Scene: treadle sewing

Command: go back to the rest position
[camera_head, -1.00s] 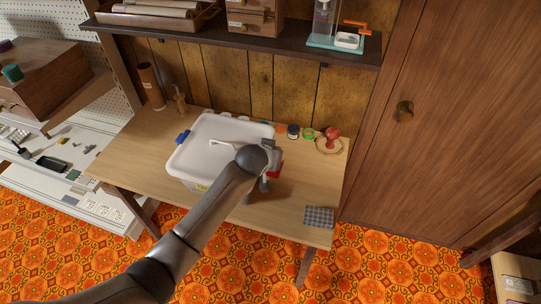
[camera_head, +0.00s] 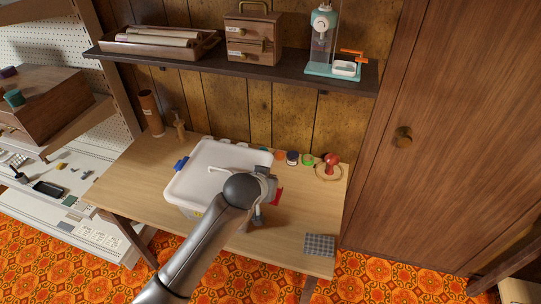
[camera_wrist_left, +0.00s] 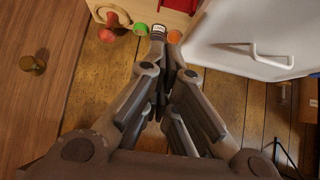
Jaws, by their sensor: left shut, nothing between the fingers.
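My left arm comes in from the bottom left of the head view, and its wrist is over the right part of the white lidded box (camera_head: 205,180) on the table. In the left wrist view my left gripper (camera_wrist_left: 165,45) is shut and empty, its fingers together. The box's white lid with its handle (camera_wrist_left: 262,54) is to the right of the fingers there. In the head view the wrist partly hides the gripper. My right gripper is in neither current view.
The wooden table (camera_head: 135,172) holds several small coloured jars, a red pincushion (camera_head: 332,160) and a checked cloth (camera_head: 319,244). A red object (camera_head: 277,197) is partly hidden by my arm. A dark shelf (camera_head: 215,61) hangs above. A wooden door (camera_head: 455,130) stands at the right.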

